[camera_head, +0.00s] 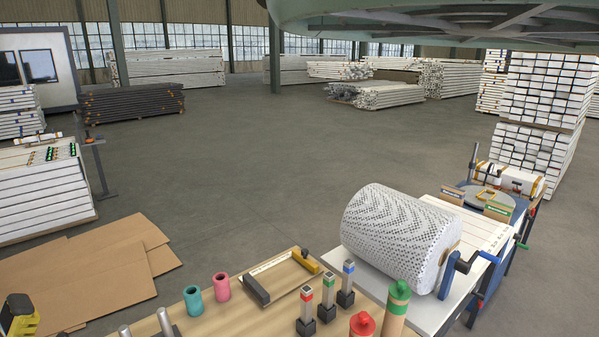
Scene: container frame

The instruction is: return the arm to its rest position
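No part of my gripper can be made out in the head camera view, so its state and what it may hold are hidden. No arm links can be made out with certainty either. A wooden workbench (240,318) fills the bottom middle of the view. A shallow tray (283,277) with a dark bar and a yellow piece lies on it. A teal cup (193,300) and a pink cup (221,286) stand to its left, and several small posts with coloured tops stand to its right.
A large white mesh roll (398,237) lies on a cranked stand at right. Flattened cardboard (95,272) covers floor at left beside stacked white beams (42,196). A yellow-black object (20,315) is cut off lower left. A pale green structure overhangs top right. The middle floor is clear.

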